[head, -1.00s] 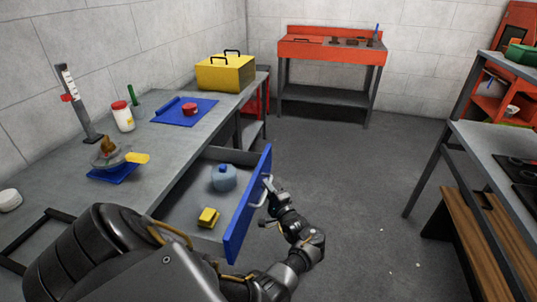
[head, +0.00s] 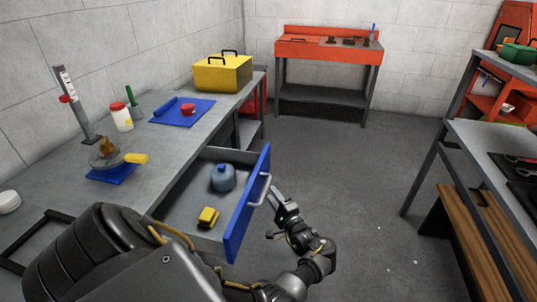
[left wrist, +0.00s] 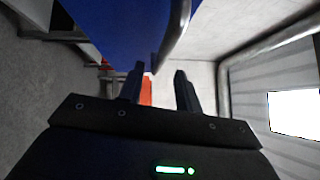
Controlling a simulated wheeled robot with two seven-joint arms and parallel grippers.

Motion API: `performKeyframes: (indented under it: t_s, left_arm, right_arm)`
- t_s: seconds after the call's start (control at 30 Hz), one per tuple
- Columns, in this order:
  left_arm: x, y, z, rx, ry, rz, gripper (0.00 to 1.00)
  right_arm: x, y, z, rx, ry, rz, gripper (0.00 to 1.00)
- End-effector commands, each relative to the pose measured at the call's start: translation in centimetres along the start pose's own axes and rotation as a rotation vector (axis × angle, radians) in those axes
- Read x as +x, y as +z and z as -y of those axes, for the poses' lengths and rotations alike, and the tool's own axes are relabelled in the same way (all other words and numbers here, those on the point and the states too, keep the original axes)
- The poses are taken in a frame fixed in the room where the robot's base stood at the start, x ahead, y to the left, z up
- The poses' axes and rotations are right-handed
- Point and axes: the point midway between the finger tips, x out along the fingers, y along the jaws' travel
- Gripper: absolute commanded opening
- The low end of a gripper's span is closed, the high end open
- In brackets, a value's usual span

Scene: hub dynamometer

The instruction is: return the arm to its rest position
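My left arm comes in from the lower left of the head view. Its gripper (head: 272,212) is beside the open blue-fronted drawer (head: 246,215), a little to the right of its grey handle (head: 260,189). In the left wrist view the two fingers (left wrist: 160,88) stand apart with nothing between them. The drawer's blue front (left wrist: 115,25) and part of the handle (left wrist: 176,35) show just beyond the fingers. My right gripper is in neither view.
The drawer holds a blue-grey pot (head: 223,178) and a yellow block (head: 208,217). The grey workbench (head: 165,147) runs along the left. A grey shelf table (head: 475,150) stands at the right. The floor (head: 350,190) between is mostly clear.

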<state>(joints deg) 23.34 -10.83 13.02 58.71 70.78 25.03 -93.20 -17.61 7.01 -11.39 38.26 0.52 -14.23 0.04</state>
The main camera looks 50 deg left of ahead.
Motion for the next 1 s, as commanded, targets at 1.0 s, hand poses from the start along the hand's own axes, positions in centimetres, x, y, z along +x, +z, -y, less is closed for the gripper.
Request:
performKeyframes:
  t_s: [1.0]
  left_arm:
    - [-1.8,-0.7,-1.1,-0.213,0.052,-0.021,0.34]
  right_arm:
    - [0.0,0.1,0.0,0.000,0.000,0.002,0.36]
